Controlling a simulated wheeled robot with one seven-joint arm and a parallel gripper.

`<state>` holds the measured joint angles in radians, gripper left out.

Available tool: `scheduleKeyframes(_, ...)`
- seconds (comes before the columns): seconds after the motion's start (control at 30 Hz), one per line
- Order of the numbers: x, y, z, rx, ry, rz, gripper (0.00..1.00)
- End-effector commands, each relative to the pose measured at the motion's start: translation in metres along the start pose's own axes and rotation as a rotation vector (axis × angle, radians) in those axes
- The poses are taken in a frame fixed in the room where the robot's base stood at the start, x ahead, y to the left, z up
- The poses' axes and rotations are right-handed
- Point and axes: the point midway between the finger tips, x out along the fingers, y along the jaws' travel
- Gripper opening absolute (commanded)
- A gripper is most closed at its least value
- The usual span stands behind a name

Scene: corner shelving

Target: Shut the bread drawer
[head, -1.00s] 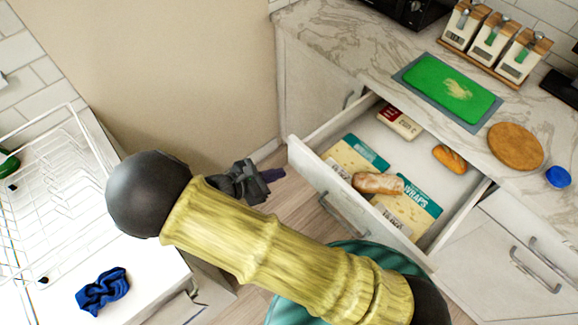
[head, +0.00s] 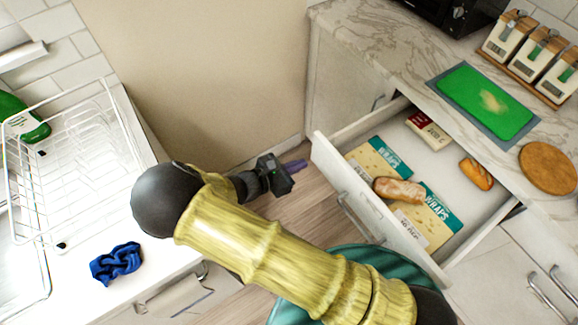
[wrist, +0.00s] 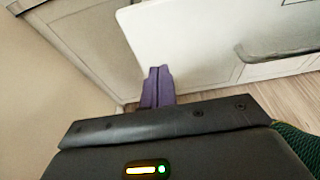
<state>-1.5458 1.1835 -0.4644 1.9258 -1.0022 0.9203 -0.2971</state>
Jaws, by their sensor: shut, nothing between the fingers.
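The bread drawer (head: 335,179) stands pulled out from the counter at the right in the head view. It holds wraps packets (head: 437,214), a bread loaf (head: 399,190), a small roll (head: 476,174) and a red and white packet (head: 428,130). Its handle (head: 357,216) is on the front face. My gripper (head: 295,166) is shut and empty, a little left of the drawer front's left end. In the wrist view its purple fingers (wrist: 158,84) are together, overlapping the lower left of the white drawer front (wrist: 190,45); I cannot tell if they touch it. The handle (wrist: 275,52) shows at the right.
The counter (head: 400,50) holds a green board (head: 487,101), a round wooden board (head: 549,167) and several canisters (head: 505,36). At the left are a wire dish rack (head: 70,150) and a blue cloth (head: 116,262). A beige wall (head: 210,70) is behind my gripper.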

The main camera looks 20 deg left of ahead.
Motion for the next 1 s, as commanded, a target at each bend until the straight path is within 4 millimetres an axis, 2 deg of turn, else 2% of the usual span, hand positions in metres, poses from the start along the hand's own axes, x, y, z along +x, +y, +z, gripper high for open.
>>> scheduleKeyframes(0.1,0.024,-0.002,0.002,0.0,-0.002,-0.007,0.0)
scheduleKeyframes(0.3,0.046,-0.002,0.002,0.002,-0.001,-0.008,0.0)
scheduleKeyframes(1.0,0.051,0.002,0.002,-0.005,0.0,0.012,0.0)
